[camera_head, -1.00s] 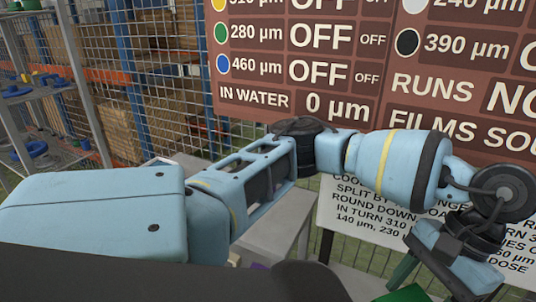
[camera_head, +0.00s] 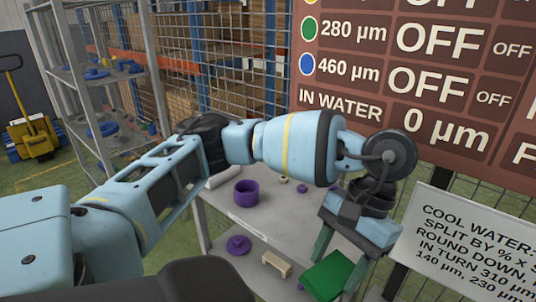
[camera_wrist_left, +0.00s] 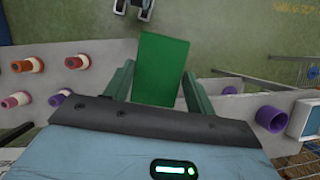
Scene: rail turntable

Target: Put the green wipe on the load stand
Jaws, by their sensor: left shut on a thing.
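The green wipe (camera_head: 328,277) is a flat green sheet held below my left gripper (camera_head: 332,250), at the lower right of the head view. In the left wrist view the wipe (camera_wrist_left: 160,68) lies between the two dark green fingers of my left gripper (camera_wrist_left: 158,88), which is shut on it. Open floor shows behind the wipe there. A grey table (camera_head: 290,222) with a label on its front edge stands behind my left arm. I cannot read the label, so I cannot tell whether this is the load stand. My right gripper is out of view.
A purple pot (camera_head: 246,193) stands on the grey table, with a purple lidded thing (camera_head: 238,244) and a beige block (camera_head: 277,263) lower down. A shelf rack (camera_head: 77,90) stands at left.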

